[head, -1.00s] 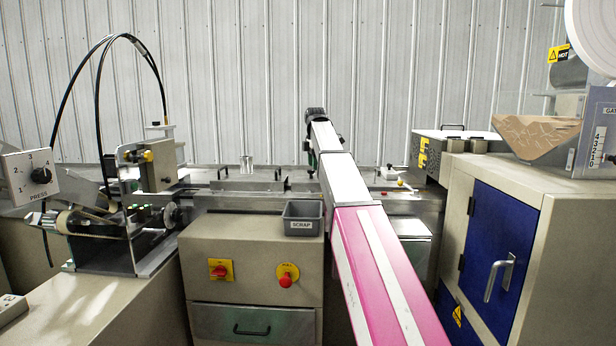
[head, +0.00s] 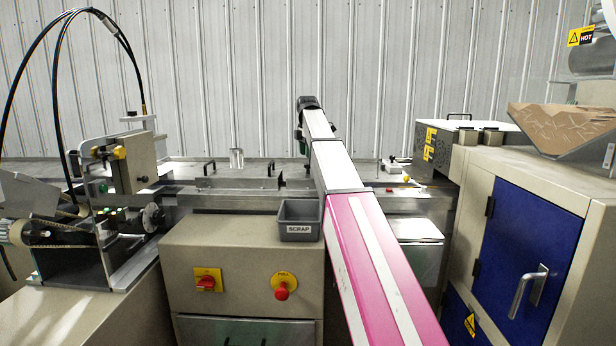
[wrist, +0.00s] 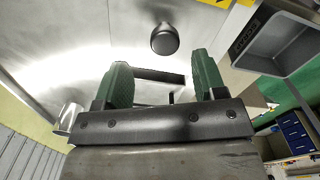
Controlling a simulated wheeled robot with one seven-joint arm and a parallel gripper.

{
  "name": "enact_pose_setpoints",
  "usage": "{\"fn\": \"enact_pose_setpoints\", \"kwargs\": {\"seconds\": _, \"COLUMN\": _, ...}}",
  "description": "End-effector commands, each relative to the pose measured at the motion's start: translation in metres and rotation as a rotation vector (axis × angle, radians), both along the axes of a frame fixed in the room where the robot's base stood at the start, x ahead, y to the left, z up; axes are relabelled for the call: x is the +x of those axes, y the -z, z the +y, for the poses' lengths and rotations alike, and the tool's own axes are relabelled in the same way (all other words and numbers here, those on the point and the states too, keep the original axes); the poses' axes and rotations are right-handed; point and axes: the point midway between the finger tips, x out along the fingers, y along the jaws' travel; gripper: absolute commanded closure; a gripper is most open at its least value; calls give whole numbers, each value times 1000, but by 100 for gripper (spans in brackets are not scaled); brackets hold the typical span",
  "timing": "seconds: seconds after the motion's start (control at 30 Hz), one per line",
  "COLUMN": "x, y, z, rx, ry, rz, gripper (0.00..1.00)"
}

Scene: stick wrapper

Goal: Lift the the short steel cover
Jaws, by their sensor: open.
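My gripper (wrist: 160,63) is open in the wrist view, with two green fingers spread apart. A dark bar handle (wrist: 160,77) shows in the gap between them, on a bright steel surface (wrist: 75,55). I cannot tell whether the fingers touch it. In the head view steel covers with black handles (head: 271,168) lie along the machine top (head: 235,184). Which one is the short steel cover is not clear.
A grey scrap bin (head: 299,220) stands at the front edge; it also shows in the wrist view (wrist: 285,45). A round black knob (wrist: 164,38) is beyond the fingers. A roller unit (head: 120,190) stands left, a blue-doored cabinet (head: 527,245) right.

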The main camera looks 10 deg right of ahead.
Motion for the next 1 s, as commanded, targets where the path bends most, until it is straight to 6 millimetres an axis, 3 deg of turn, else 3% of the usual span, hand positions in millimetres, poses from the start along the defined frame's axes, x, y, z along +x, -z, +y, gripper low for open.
{"fn": "enact_pose_setpoints", "kwargs": {"seconds": 0.17, "x": -2, "y": 10, "z": -1, "rx": 0, "ry": 0, "rz": 1, "gripper": 36}}
{"fn": "enact_pose_setpoints", "kwargs": {"seconds": 0.5, "x": -6, "y": 52, "z": -2, "rx": 1, "ry": 0, "rz": 0, "gripper": 36}}
{"fn": "enact_pose_setpoints", "kwargs": {"seconds": 0.73, "x": -5, "y": 54, "z": -2, "rx": 1, "ry": 0, "rz": -1, "gripper": 36}}
{"fn": "enact_pose_setpoints", "kwargs": {"seconds": 0.77, "x": -5, "y": 54, "z": -2, "rx": 1, "ry": 0, "rz": -1, "gripper": 42}}
{"fn": "enact_pose_setpoints", "kwargs": {"seconds": 0.93, "x": -5, "y": 54, "z": -2, "rx": 1, "ry": 0, "rz": -1, "gripper": 98}}
{"fn": "enact_pose_setpoints", "kwargs": {"seconds": 1.0, "x": -5, "y": 54, "z": -2, "rx": 1, "ry": 0, "rz": -1, "gripper": 100}}
